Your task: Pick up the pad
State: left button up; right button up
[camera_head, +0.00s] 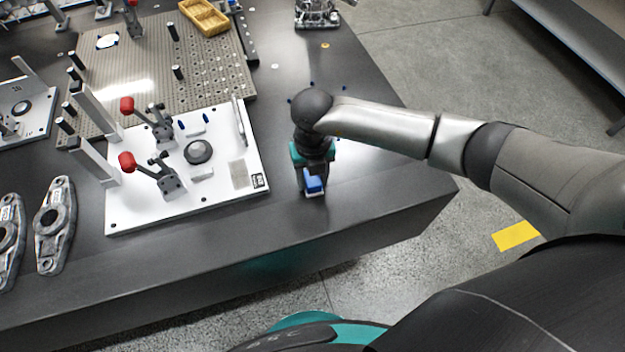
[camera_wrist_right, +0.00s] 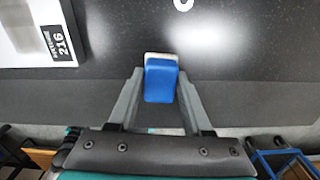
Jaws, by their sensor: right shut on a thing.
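The pad (camera_head: 313,184) is a small blue block near the front right part of the dark table. In the right wrist view the pad (camera_wrist_right: 160,82) shows a blue body with a pale strip along its far edge. My right gripper (camera_head: 313,178) points down at it, and its two fingers (camera_wrist_right: 160,88) are shut on the pad's sides. I cannot tell whether the pad touches the tabletop or hangs just above it. My left gripper is not in view.
A white fixture plate (camera_head: 225,196) with red-handled clamps lies left of my right gripper. A perforated plate (camera_head: 215,75) and yellow tray (camera_head: 204,16) lie behind. Metal brackets (camera_head: 54,225) lie at the left. The tabletop's front right corner (camera_head: 400,205) is clear.

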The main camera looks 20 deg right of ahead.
grip_shut()
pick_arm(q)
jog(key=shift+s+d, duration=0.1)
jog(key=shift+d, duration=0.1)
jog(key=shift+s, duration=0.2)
pick_arm(e)
jog(key=shift+r, duration=0.1)
jog(key=shift+r, duration=0.25)
notch_tip(320, 180, up, 11)
jog(key=p, duration=0.3)
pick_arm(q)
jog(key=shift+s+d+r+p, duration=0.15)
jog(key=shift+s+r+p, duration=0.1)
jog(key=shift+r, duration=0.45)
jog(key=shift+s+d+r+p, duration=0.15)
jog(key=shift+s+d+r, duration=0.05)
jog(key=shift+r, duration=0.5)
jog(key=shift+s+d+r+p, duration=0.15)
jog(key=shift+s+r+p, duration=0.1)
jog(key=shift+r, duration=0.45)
pick_arm(e)
notch_tip(320, 180, up, 8)
send_over(313, 178)
jog(key=shift+r, duration=0.2)
